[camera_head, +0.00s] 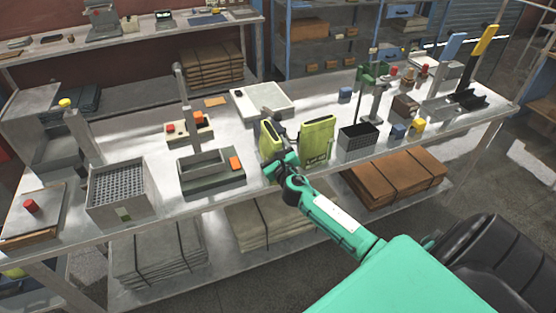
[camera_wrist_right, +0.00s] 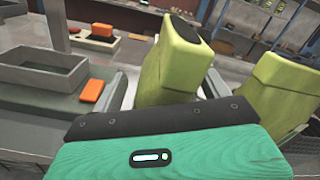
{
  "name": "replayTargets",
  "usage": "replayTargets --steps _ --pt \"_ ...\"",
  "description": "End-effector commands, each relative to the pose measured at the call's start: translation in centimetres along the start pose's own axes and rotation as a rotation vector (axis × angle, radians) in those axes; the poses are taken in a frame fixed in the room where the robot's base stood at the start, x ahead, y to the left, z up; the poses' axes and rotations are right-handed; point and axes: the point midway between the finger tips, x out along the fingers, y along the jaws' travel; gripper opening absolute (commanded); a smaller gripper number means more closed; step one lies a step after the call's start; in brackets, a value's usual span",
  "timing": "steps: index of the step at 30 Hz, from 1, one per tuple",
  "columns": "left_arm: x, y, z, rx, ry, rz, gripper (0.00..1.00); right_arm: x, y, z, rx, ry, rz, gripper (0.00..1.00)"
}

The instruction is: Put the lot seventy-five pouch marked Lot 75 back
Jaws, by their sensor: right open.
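Two yellow-green pouches stand side by side near the table's front edge. The left pouch (camera_head: 270,138) is partly hidden by my right gripper, and the right pouch (camera_head: 317,142) has a dark marking low on its front that I cannot read. I cannot tell which is Lot 75. My right gripper (camera_head: 282,150) is open at the left pouch. In the right wrist view the left pouch (camera_wrist_right: 168,65) rises between the pale fingers, with the right pouch (camera_wrist_right: 275,95) apart to its right. Contact with the fingers cannot be told. My left gripper is not in view.
Left of the pouches is a grey filler stand (camera_head: 210,172) with an orange block. A grey grid box (camera_head: 120,190) is at the far left.

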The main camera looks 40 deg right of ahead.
Motion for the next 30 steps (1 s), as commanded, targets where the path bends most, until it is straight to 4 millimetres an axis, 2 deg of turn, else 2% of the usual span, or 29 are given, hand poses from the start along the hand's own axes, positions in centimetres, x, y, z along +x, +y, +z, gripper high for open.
replayTargets --steps 12,18,24,30 --pt "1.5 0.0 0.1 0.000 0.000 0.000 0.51 -7.4 0.2 -0.4 -0.001 0.001 0.004 0.78" --pt "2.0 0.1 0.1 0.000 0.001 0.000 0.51 -10.2 0.1 -0.3 -0.001 0.001 0.002 0.78" --pt "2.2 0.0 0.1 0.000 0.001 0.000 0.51 -11.4 0.1 -0.1 0.000 0.000 0.002 0.78" --pt "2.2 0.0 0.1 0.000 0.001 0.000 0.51 -11.5 0.0 0.0 0.000 0.000 0.001 0.78"
